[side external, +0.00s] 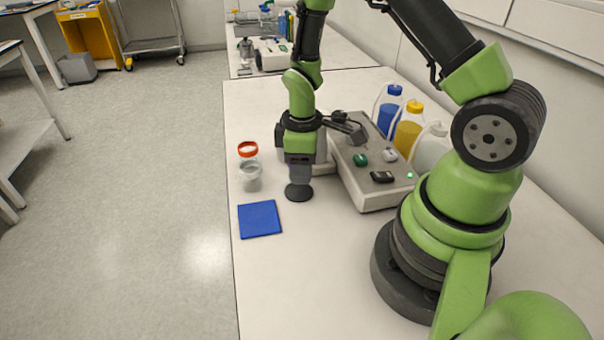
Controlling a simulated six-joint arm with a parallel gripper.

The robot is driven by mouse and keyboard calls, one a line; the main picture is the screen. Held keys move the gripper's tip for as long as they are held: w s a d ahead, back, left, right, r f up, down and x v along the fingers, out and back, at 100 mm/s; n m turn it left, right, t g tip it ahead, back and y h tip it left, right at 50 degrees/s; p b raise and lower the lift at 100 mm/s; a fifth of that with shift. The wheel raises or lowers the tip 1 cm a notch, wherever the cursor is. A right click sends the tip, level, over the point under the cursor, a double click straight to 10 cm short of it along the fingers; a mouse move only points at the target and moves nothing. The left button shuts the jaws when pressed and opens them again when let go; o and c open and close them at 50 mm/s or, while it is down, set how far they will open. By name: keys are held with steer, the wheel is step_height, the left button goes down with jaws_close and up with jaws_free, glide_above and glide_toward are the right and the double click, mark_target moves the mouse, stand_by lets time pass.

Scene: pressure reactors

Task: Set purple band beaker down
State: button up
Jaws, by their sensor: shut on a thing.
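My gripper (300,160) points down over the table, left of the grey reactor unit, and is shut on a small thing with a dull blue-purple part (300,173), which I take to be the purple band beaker. The fingers hide most of it, and its band cannot be made out clearly. A dark round disc (298,193) shows directly below it. I cannot tell whether the held thing touches the disc or is just above it.
A clear beaker (251,178) and a red-rimmed jar (248,150) stand close to the left. A blue square mat (259,219) lies bare in front. The reactor unit (370,165) and bottles (408,128) stand to the right. The table (310,270) is clear in front.

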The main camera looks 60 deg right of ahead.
step_height(320, 180, up, 6)
steer(key=w+a+n, duration=0.1)
steer(key=a, duration=0.2)
steer(key=n, duration=0.3)
glide_above(262, 216)
step_height(262, 216, down, 4)
steer(key=shift+s, duration=0.1)
steer(key=shift+f, duration=2.45)
steer(key=shift+f, duration=0.1)
steer(key=o, duration=0.9)
